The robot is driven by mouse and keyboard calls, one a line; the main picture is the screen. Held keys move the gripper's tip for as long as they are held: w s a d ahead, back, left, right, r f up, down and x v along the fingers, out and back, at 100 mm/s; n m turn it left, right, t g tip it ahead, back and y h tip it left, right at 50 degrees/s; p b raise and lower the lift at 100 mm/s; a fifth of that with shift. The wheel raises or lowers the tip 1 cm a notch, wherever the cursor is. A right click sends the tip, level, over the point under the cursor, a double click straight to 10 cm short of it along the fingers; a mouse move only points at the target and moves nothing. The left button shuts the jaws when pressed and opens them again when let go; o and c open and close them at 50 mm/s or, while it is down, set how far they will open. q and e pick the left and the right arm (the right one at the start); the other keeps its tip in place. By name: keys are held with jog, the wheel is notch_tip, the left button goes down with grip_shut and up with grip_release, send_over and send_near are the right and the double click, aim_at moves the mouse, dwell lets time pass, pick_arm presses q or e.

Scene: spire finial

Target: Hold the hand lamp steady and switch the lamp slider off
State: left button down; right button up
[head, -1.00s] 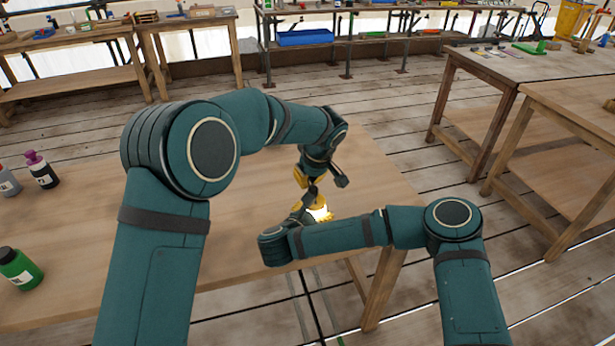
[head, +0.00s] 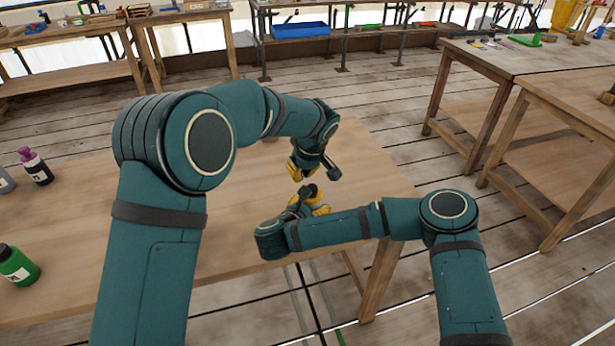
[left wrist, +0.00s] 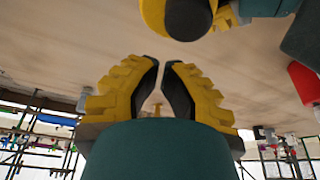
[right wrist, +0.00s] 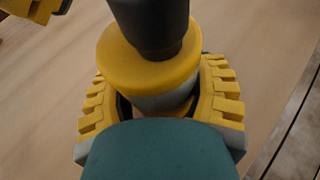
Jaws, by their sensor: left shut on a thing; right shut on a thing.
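The hand lamp (right wrist: 150,65) has a black end, a yellow collar and a pale grey body. My right gripper (right wrist: 158,78) is shut around its body, one finger on each side. The lamp's black end also shows in the left wrist view (left wrist: 187,18). In the head view my right gripper (head: 318,207) is over the table, and no glow shows there. My left gripper (left wrist: 163,68) has its fingers nearly together, with nothing visible between them. It is apart from the lamp, just above it in the head view (head: 303,168). The slider is not visible.
The wooden table (head: 100,220) is largely bare around the grippers. A green bottle (head: 18,265) and a dark bottle with a purple cap (head: 37,168) stand at its left. Other workbenches (head: 530,70) stand to the right and behind.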

pick_arm(q)
jog(key=w+v, duration=0.1)
jog(key=v, duration=0.8)
jog(key=shift+a+r, duration=0.3)
jog(key=shift+r, duration=0.15)
jog(key=shift+s, duration=0.1)
pick_arm(e)
jog(key=o, duration=1.4)
jog(key=shift+c, duration=0.2)
